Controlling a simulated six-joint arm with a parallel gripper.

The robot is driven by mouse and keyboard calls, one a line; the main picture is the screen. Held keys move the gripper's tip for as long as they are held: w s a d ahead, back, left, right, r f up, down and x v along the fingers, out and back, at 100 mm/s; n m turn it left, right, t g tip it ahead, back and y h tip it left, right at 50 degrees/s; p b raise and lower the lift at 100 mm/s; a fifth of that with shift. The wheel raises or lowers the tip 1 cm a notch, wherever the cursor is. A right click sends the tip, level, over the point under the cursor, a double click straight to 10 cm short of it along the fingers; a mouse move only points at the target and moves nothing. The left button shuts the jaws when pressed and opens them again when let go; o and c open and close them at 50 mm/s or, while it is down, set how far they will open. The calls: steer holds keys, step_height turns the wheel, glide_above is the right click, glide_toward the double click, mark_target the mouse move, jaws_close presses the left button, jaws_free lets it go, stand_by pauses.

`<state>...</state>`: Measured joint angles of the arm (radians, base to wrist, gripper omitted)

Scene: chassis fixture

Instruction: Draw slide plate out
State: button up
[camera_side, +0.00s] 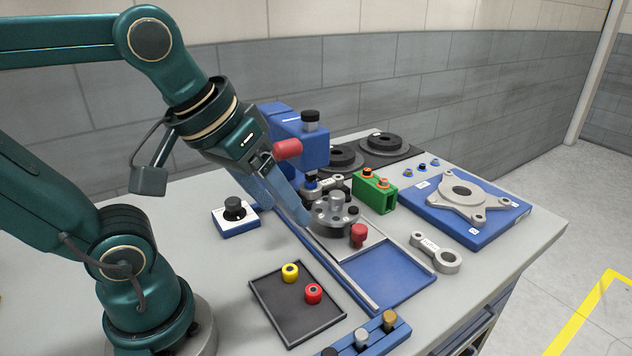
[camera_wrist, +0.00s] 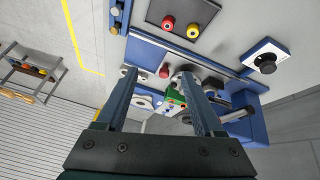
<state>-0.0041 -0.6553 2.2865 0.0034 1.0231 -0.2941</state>
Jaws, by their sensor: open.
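The slide plate (camera_side: 371,246) is a light grey plate lying in the blue chassis fixture (camera_side: 395,290), with a red knob (camera_side: 359,234) standing at its front. A round grey part (camera_side: 333,214) with upright pegs sits at the plate's back. My gripper (camera_side: 302,214) is open and tilted downward, left of the round part in the side view. In the wrist view my gripper (camera_wrist: 157,73) has its two fingers spread wide, with the red knob (camera_wrist: 164,70) showing between them, farther off. I see nothing held; whether a finger touches the fixture cannot be told.
A blue press (camera_side: 300,140) with a red handle (camera_side: 287,149) stands behind my gripper. A black tray (camera_side: 297,320) with yellow and red rollers lies in front. A green block (camera_side: 374,192) stands right of the round part; a grey link (camera_side: 436,252) lies right of the fixture.

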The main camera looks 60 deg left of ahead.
steer(key=w+a+r+n+g, duration=0.1)
steer(key=w+r+n+g, duration=0.15)
steer(key=w+n, duration=0.4)
steer(key=n+g, duration=0.2)
steer(key=n, duration=0.1)
glide_above(359, 227)
steer(key=shift+m, duration=0.25)
steer(key=f, duration=0.8)
steer(key=shift+w+d+f, duration=0.1)
steer(key=shift+d+f, duration=0.05)
steer(key=shift+d, duration=0.2)
steer(key=shift+g, duration=0.75)
steer(key=f, duration=0.7)
steer(key=shift+a+f, duration=0.3)
steer(key=shift+f, duration=0.65)
jaws_close()
